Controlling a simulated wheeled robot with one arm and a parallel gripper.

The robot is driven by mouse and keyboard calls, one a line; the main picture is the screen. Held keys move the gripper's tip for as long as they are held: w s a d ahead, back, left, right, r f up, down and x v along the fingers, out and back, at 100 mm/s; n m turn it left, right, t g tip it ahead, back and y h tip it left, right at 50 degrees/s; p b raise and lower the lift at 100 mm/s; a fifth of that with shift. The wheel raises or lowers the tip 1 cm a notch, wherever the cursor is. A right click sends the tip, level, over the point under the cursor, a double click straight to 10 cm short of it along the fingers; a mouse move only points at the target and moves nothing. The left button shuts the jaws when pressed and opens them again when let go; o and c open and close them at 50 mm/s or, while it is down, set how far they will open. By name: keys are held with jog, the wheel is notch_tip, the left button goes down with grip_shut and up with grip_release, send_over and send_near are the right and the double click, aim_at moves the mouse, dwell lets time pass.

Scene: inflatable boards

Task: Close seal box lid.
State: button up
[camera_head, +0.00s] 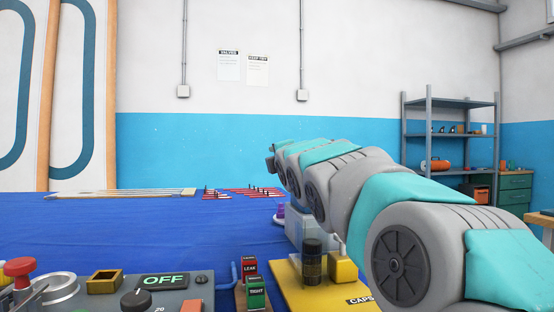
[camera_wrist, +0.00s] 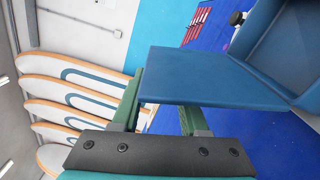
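In the wrist view a flat blue panel, which looks like the seal box lid (camera_wrist: 205,78), stands out from the blue box body (camera_wrist: 285,45) at the right, so the lid is open. My gripper (camera_wrist: 164,108) shows its two green fingers spread apart. The lid lies across the view in front of the finger ends and hides part of them. The left finger runs along the lid's left edge; I cannot tell whether it touches. In the head view my arm reaches away over the table, and neither gripper nor seal box can be made out.
The blue-covered table (camera_head: 130,225) is mostly clear in its middle. A control panel (camera_head: 120,290), a red LEAK block (camera_head: 249,270), a green TIGHT block (camera_head: 255,292) and a yellow CAPS tray (camera_head: 310,299) stand near. Shelves (camera_head: 450,135) stand at back right.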

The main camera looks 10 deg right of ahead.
grip_shut()
dwell(1.1)
